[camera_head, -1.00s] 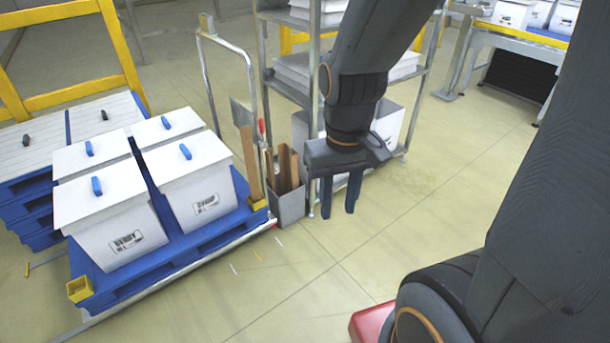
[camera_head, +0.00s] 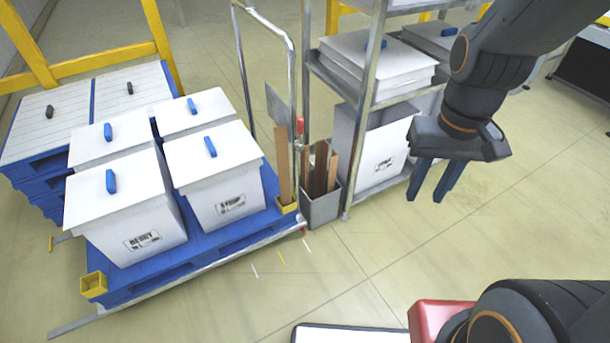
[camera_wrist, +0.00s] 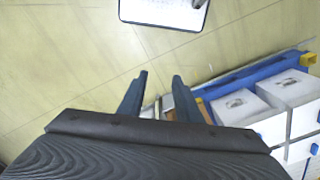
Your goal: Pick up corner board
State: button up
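Several brown corner boards (camera_head: 320,168) stand upright in a grey bin (camera_head: 322,207) at the right end of the blue pallet. Another brown board (camera_head: 283,168) stands upright in a yellow corner holder (camera_head: 287,208) on the pallet. My gripper (camera_head: 426,197) is open and empty, fingers pointing down, to the right of the bin and apart from it. In the wrist view, my gripper (camera_wrist: 160,76) shows two separated fingers with nothing between them; some brown shows behind them, partly hidden.
White lidded boxes (camera_head: 125,215) stand on the blue pallet (camera_head: 215,240). A metal shelf rack (camera_head: 362,120) with white boxes stands close right of the bin. Open floor (camera_head: 500,230) lies to the right.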

aim_at(304, 154)
jog(key=u, duration=0.3)
jog(key=i, duration=0.55)
jog(key=u, duration=0.3)
jog(key=k, duration=1.3)
jog(key=z, duration=0.75)
jog(key=i, duration=1.35)
jog(key=u, duration=0.65)
jog(key=i, duration=0.7)
jog(key=u, duration=0.6)
